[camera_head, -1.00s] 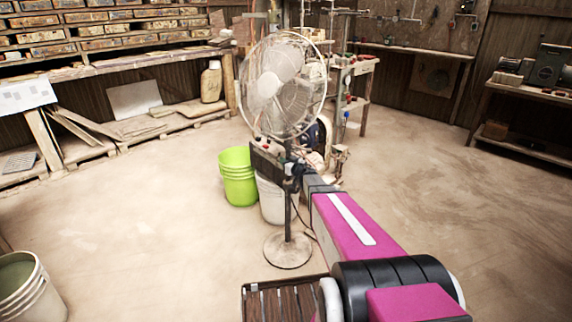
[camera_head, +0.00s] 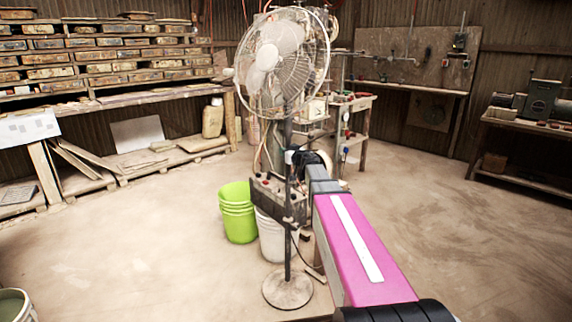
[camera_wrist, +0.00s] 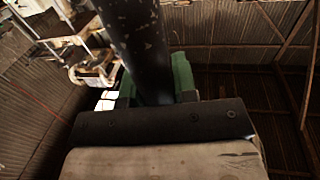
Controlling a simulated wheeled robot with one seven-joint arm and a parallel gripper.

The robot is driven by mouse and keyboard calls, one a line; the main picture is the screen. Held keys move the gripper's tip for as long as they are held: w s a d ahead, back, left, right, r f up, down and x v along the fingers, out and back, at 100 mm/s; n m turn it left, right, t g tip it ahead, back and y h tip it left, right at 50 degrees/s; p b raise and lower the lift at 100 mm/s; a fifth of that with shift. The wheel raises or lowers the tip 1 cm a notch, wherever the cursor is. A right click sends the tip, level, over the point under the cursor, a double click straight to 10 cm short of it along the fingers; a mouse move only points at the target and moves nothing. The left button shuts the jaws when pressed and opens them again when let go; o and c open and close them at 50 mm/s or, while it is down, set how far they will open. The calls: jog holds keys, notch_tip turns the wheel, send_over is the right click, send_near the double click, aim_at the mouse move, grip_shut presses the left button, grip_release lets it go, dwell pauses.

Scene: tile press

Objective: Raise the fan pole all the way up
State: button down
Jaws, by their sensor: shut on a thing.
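The standing fan has a round wire cage (camera_head: 285,60) at the top and a round base (camera_head: 288,290) on the floor. Its dark upright pole (camera_head: 288,225) stands between them, and a long length of it shows below my gripper. My gripper (camera_head: 294,157) is shut on the pole, well below the fan cage. In the wrist view the dark, chipped pole (camera_wrist: 138,45) passes between the green fingers of my gripper (camera_wrist: 155,88). The fingertips are partly hidden behind the pole and the gripper body.
Lime green buckets (camera_head: 238,212) and a white bucket (camera_head: 271,235) stand just behind the fan. A control box (camera_head: 278,198) is behind the pole. Loaded shelves (camera_head: 110,50) line the back left. A bench (camera_head: 525,130) stands at the right. The floor on both sides is open.

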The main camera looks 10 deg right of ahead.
jog(key=shift+r, duration=1.05)
jog(key=c, duration=0.9)
grip_release()
jog(key=shift+s, duration=0.1)
jog(key=v, duration=1)
jog(key=shift+s, duration=0.3)
jog(key=shift+d, duration=0.2)
